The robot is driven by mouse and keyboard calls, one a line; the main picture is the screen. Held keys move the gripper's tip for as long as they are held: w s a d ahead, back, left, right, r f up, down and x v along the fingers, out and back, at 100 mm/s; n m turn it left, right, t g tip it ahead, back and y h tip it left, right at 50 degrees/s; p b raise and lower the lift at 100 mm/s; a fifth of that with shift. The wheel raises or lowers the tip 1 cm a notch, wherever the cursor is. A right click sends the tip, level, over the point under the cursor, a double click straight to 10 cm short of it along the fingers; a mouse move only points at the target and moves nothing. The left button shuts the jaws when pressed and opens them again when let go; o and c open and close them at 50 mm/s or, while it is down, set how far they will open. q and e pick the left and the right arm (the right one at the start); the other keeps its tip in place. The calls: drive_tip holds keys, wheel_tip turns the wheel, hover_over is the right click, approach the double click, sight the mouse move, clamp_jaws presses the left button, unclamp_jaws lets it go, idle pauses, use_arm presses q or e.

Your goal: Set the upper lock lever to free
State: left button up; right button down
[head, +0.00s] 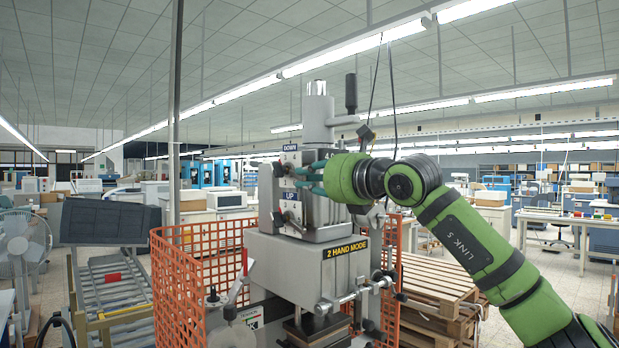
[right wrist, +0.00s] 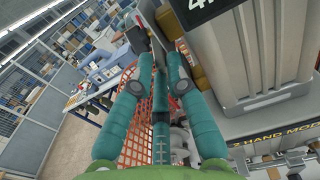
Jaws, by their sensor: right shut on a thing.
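The grey stamping machine (head: 325,265) stands in the middle of the head view, with a DOWN panel (head: 290,148) above an UP panel (head: 291,217) on its left side. A small dark knob (head: 279,169), seemingly the upper lock lever, sticks out between the two panels. My right gripper (head: 297,178) reaches across the machine's front to this knob from the right. In the right wrist view its teal fingers (right wrist: 157,58) are closed together at the machine's side, on something thin that they mostly hide. The lever's exact setting cannot be read. My left gripper is not in view.
An orange mesh guard (head: 195,285) stands left of the machine, with a roller conveyor (head: 115,285) beyond it. Wooden pallets (head: 440,285) are stacked at the right. A tall black-handled post (head: 351,95) rises at the machine's top. A dark panel (head: 110,222) stands at far left.

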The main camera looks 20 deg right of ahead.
sight(293, 170)
drive_tip(key=shift+r+g+h+p, duration=0.8)
drive_tip(key=shift+r+g+p, duration=1.35)
drive_tip(key=shift+p, duration=3.1)
drive_tip(key=shift+w+g+p, duration=0.1)
drive_tip(key=shift+g+p, duration=0.25)
drive_tip(key=shift+g, duration=0.2)
drive_tip(key=shift+w+r+g+h, duration=0.1)
drive_tip(key=shift+r+g+h, duration=0.15)
drive_tip(key=shift+g+h, duration=0.2)
drive_tip(key=c, duration=1.5)
unclamp_jaws()
drive_tip(key=shift+o, duration=0.9)
drive_tip(key=shift+w+d+f, duration=0.1)
